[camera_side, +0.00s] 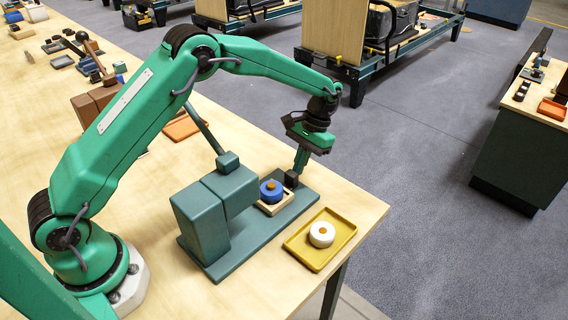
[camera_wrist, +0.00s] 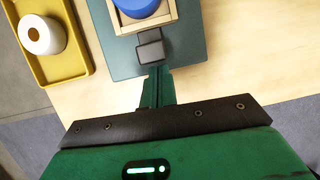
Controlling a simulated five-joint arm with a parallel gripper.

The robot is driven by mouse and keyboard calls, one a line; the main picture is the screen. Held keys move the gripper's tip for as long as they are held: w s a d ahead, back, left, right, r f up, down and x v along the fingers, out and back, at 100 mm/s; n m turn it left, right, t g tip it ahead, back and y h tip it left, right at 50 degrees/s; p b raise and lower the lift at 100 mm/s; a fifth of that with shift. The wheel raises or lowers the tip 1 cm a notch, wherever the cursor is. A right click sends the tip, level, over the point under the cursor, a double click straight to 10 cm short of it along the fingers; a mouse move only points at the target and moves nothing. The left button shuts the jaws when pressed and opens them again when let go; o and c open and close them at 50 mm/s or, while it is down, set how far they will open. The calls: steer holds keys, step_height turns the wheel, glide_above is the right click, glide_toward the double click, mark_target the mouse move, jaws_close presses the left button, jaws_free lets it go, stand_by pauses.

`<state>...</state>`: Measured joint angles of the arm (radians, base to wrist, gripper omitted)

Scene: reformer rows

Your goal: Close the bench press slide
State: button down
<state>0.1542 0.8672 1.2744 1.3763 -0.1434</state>
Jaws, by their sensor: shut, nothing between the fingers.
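The teal bench press (camera_side: 203,222) stands near the table's corner, its lever raised behind it. Its pale wooden slide (camera_side: 272,208) is on the base plate (camera_side: 223,268), out to the right of the press block. A blue wheel (camera_side: 270,193) with an orange centre sits in the slide; it is partly cut off in the wrist view (camera_wrist: 138,7). A dark handle block (camera_wrist: 150,48) is on the slide's outer end. My gripper (camera_side: 297,173) is shut and empty, pointing down just outside the handle. Its fingertips (camera_wrist: 158,72) are at or very near the handle; contact is unclear.
A yellow tray (camera_side: 309,264) holding a white roller (camera_side: 322,234) with an orange centre lies beside the press, near the table edge. An orange tray (camera_side: 184,127) and a brown block device (camera_side: 92,103) are farther back. Bare table lies beyond the slide.

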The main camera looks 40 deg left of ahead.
mark_target(273, 182)
steer(key=shift+s, duration=4.9)
steer(key=shift+w, duration=0.15)
steer(key=shift+w, duration=1.4)
steer(key=v, duration=0.6)
steer(key=w+v, duration=0.1)
steer(key=v, duration=0.2)
steer(key=shift+a+f, duration=0.1)
steer(key=shift+a, duration=0.15)
steer(key=shift+w+r, duration=0.15)
steer(key=shift+r, duration=0.45)
